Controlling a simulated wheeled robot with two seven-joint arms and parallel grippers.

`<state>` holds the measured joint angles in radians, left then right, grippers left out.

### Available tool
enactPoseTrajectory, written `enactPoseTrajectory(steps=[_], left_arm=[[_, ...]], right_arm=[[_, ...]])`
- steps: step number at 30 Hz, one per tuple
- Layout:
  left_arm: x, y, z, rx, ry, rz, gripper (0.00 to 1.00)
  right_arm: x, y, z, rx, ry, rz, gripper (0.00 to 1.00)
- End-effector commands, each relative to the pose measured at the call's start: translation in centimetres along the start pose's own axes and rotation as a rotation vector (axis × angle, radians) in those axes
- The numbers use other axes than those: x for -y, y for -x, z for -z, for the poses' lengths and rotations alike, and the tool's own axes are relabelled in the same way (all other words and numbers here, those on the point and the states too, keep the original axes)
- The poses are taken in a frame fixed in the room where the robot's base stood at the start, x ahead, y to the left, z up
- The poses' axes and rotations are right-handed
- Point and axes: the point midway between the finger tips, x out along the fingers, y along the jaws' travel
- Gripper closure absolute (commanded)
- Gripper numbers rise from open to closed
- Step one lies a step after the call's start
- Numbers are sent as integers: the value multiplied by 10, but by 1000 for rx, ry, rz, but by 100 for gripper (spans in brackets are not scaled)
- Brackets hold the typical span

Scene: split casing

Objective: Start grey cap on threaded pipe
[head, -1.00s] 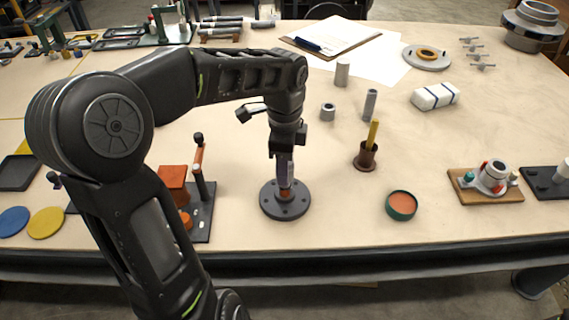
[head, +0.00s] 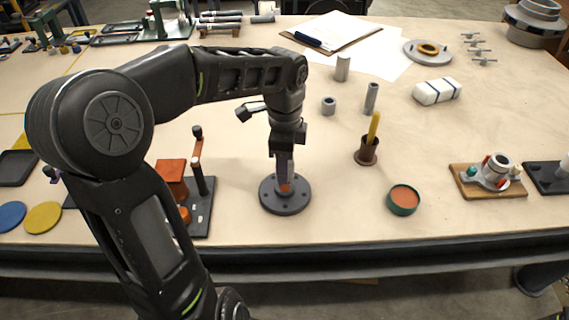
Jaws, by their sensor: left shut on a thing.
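A dark round flange (head: 285,205) with bolt holes lies flat on the bench at the middle front. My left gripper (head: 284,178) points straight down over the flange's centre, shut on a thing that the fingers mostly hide. I take that to be the grey cap, but its shape and its seating on the pipe cannot be told. My right gripper is not in view.
A grey ring (head: 328,106), a grey tube (head: 371,98) and a brown pot (head: 367,151) with a yellow stick stand behind right. A green-rimmed tin (head: 403,200) is right of the flange. A black base with an orange block (head: 171,177) is close left.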

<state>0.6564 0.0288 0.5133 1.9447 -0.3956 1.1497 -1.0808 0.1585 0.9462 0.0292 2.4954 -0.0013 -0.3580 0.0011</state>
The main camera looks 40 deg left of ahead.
Motion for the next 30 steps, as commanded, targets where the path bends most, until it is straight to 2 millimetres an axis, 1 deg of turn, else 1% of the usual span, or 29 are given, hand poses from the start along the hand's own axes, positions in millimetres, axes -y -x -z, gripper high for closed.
enactPoseTrajectory(steps=[23,26,27,30], left_arm=[[0,-10,0,0,-3,1,100],[0,-3,1,0,-100,-1,100],[-1,-2,1,0,-170,-3,100],[-1,-2,1,0,-345,-4,100]], right_arm=[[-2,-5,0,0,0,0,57],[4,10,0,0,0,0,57],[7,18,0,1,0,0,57],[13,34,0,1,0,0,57]])
